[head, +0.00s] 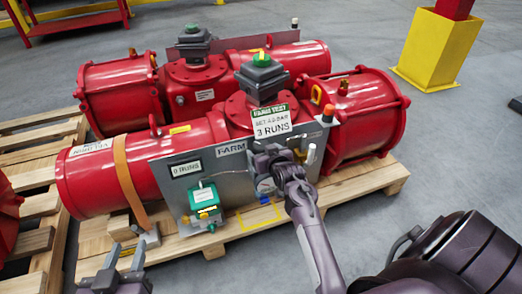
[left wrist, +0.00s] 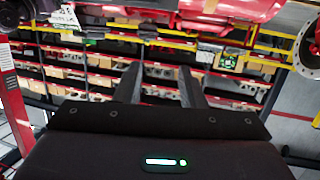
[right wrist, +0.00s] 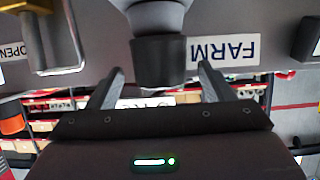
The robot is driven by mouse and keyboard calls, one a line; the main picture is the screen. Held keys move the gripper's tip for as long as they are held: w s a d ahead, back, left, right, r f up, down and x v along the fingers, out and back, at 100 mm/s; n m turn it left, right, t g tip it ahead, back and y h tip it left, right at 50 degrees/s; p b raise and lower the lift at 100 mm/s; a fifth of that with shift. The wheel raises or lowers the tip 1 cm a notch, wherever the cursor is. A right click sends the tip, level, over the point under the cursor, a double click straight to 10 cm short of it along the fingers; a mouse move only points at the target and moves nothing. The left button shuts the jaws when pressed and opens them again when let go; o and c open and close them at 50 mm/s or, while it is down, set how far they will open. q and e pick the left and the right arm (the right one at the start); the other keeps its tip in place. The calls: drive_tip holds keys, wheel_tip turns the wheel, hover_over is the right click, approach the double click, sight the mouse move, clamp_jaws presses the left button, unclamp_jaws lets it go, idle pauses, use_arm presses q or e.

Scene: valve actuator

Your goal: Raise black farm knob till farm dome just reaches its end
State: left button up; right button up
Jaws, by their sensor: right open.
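The FARM label (head: 231,149) is on the grey panel (head: 175,166) of the front red actuator; it appears upside down in the right wrist view (right wrist: 224,51). A black knob (right wrist: 159,62) is beside the label in the right wrist view. My right gripper (right wrist: 160,75) is open around it, with a gap visible on each side. In the head view my right gripper (head: 268,163) covers this part of the panel and hides the knob. A green cap (head: 262,57) tops the grey box on the front actuator. My left gripper (head: 125,262) is open and empty, low at left.
A FARM TEST sign (head: 272,122) reads 3 RUNS; a display (head: 186,169) reads 0 RUNS. A green box (head: 206,203) with yellow fittings is low on the panel. A second red actuator (head: 110,97) stands behind. Wooden pallets (head: 361,197) lie underneath. A yellow post base (head: 438,48) is at back right.

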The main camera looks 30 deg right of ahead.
sight(261, 148)
drive_tip(key=b+x, duration=0.1)
drive_tip(key=x, duration=0.1)
drive_tip(key=shift+w+d+f, duration=0.1)
drive_tip(key=shift+w+f, duration=0.05)
drive_tip(key=shift+w, duration=0.2)
use_arm(q)
wheel_tip(261, 148, up, 8)
drive_tip(key=w+t+h, duration=0.1)
drive_tip(key=t, duration=0.3)
drive_tip(key=shift+w+a+r, duration=0.15)
drive_tip(key=shift+w+r, duration=0.05)
drive_tip(key=shift+r, duration=0.05)
use_arm(e)
drive_tip(key=shift+w, duration=0.15)
